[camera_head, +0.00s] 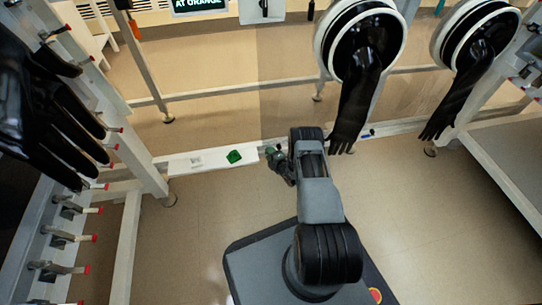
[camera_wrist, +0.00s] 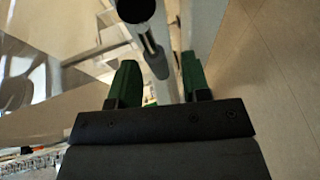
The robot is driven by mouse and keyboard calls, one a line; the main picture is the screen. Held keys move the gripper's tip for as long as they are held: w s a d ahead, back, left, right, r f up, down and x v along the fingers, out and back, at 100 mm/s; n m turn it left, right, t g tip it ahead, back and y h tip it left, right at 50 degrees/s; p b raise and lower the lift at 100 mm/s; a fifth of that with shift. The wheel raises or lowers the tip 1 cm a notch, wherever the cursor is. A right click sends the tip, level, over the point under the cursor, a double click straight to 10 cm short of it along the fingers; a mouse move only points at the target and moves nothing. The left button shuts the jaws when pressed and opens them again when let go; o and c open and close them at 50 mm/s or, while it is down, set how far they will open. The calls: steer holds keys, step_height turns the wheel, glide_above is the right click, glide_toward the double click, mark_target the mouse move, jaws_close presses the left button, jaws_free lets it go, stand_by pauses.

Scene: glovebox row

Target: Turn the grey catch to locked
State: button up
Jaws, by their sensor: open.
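My gripper (camera_head: 274,160) is at the end of my arm in the middle of the head view, near the white lower rail. In the wrist view its two green fingers (camera_wrist: 158,82) stand apart with a clear gap. A grey bar with a dark rounded end (camera_wrist: 136,9) runs from the top of the wrist view down between and beyond the fingers. I cannot tell whether it touches them. A white plate with a dark upright handle (camera_head: 264,9) is at the top of the head view, cut off by the edge. I cannot single out the grey catch with certainty.
Black gloves hang from two round ports (camera_head: 330,28) at upper right, close to my arm. Another black glove (camera_head: 50,110) and several red-tipped clamps (camera_head: 70,237) line the left frame. Floor at lower right is clear.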

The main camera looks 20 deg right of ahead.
jaws_close()
stand_by(0.4)
